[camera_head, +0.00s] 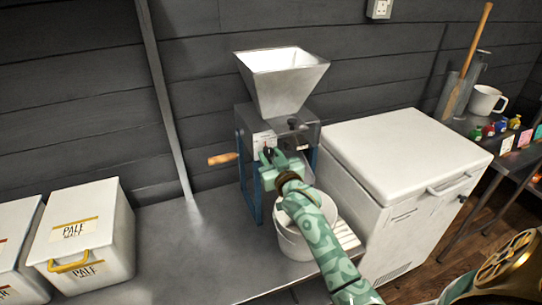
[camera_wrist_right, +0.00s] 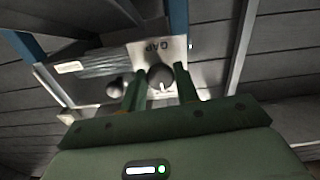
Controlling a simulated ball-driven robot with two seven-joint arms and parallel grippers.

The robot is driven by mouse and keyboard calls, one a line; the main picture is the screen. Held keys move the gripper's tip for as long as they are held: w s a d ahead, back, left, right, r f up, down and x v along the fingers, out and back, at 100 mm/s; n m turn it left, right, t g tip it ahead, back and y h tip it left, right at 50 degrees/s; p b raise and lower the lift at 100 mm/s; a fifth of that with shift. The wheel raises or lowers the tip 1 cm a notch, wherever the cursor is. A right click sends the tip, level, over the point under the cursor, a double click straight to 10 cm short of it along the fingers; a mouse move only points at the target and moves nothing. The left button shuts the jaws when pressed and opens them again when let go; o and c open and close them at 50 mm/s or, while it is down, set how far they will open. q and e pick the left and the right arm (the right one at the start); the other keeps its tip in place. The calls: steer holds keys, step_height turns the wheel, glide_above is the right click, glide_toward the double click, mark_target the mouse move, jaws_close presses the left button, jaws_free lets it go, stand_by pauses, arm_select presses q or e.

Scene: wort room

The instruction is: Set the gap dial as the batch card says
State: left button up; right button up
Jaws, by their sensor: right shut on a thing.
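The grain mill (camera_head: 243,130) stands on the metal bench, with a pale hopper (camera_head: 283,80) on top. Its white plate (camera_head: 264,139) reads GAP, upside down in the right wrist view (camera_wrist_right: 172,46). The gap dial (camera_wrist_right: 160,74) is a dark round knob with a pale mark, on that plate. My right gripper (camera_head: 268,158) is at the mill's front, its two fingers (camera_wrist_right: 157,88) shut on the dial from both sides. In the head view the gripper mostly hides the dial. The scale and the dial's setting are not readable. I cannot make out a batch card. My left gripper is not in view.
A white bucket (camera_head: 292,245) stands below my right arm. A wooden crank handle (camera_head: 222,159) sticks out left of the mill. A white PALE malt bin (camera_head: 121,226) is at left, and a white chest (camera_head: 405,150) at right. The bench (camera_head: 190,255) between bin and mill is clear.

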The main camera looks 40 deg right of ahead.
steer(key=n+p, duration=0.2)
steer(key=n, duration=0.1)
steer(key=shift+r+n, duration=0.15)
steer(key=shift+n, duration=0.25)
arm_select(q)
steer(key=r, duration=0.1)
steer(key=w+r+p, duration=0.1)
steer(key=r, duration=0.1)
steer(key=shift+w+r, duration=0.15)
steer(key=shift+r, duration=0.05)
arm_select(e)
steer(key=n, duration=0.4)
steer(key=shift+n, duration=0.4)
steer(key=o, duration=0.9)
steer(key=shift+o, duration=0.2)
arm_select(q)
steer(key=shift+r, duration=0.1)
